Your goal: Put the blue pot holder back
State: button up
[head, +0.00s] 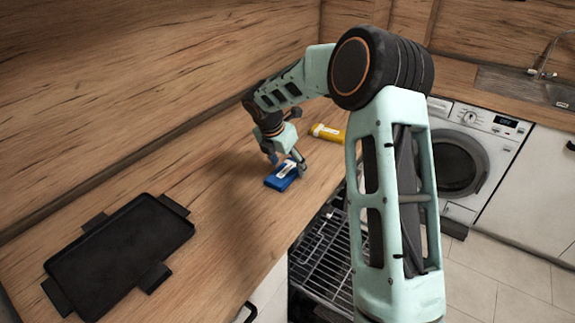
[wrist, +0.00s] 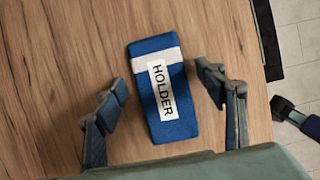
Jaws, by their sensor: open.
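The blue pot holder (wrist: 181,116) lies flat on the wooden worktop, with a white band and a white label reading "HOLDER". In the head view the blue pot holder (head: 281,177) is near the worktop's front edge. My gripper (wrist: 165,100) is open, with one finger on each side of the pot holder and wood showing between each finger and it. In the head view my gripper (head: 285,163) is right at the pot holder, pointing down. The height of the fingertips above the worktop is hard to tell.
A yellow item (head: 327,132) with a white label lies on the worktop behind my gripper. A black tray (head: 120,255) with handles sits at the left front. Below the edge is an open oven rack (head: 325,255). A washing machine (head: 465,150) and sink (head: 520,88) stand at right.

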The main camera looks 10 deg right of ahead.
aim_at(279, 177)
jog(key=v, duration=1.1)
jog(key=shift+r, duration=0.35)
jog(key=shift+s, duration=0.15)
